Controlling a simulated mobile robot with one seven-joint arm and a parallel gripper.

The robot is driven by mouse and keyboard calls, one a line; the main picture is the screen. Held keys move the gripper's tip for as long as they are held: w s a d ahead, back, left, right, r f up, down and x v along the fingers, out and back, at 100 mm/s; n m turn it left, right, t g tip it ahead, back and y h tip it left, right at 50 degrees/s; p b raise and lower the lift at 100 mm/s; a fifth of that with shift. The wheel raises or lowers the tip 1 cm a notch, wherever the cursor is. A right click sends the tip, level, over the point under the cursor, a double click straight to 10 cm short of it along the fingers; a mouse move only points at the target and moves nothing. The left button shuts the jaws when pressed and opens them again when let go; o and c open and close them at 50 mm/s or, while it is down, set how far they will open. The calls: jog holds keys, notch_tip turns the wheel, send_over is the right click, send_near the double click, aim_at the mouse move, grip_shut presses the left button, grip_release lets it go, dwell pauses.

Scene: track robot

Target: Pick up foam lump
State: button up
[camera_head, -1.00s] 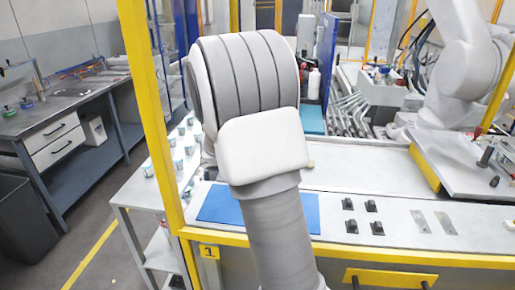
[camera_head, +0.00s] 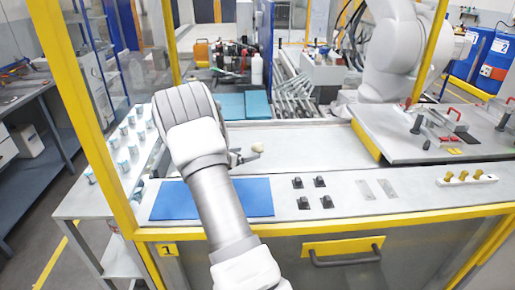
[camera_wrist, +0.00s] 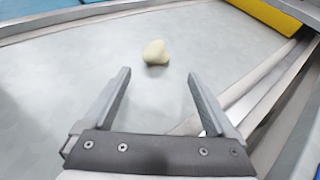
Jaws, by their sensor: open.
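The foam lump (camera_wrist: 156,52) is a small, pale yellow, rounded piece lying on the grey work surface (camera_wrist: 60,80). In the wrist view it lies beyond the fingertips, roughly midway between them. It also shows small in the head view (camera_head: 257,147), just right of my gripper (camera_head: 245,157). In the wrist view my gripper (camera_wrist: 158,75) has its two fingers spread wide with nothing between them. The fingers do not touch the lump. My arm hides part of the surface left of the gripper in the head view.
A blue mat (camera_head: 255,197) and several black blocks (camera_head: 320,182) lie on the front ledge. A raised grey plate (camera_head: 440,135) with red-handled clamps stands to the right. A yellow post (camera_head: 75,100) rises at left, beside a side table with several cups (camera_head: 132,150). The surface around the lump is clear.

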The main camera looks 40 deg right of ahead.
aim_at(255, 149)
jog(key=shift+w+p+x, duration=0.15)
jog(key=shift+x, duration=1.45)
jog(key=shift+w+p+x, duration=0.15)
jog(key=shift+w+x, duration=0.05)
jog(key=shift+x, duration=1.45)
jog(key=shift+r, duration=0.15)
jog(key=c, duration=1.4)
jog(key=shift+r, duration=0.1)
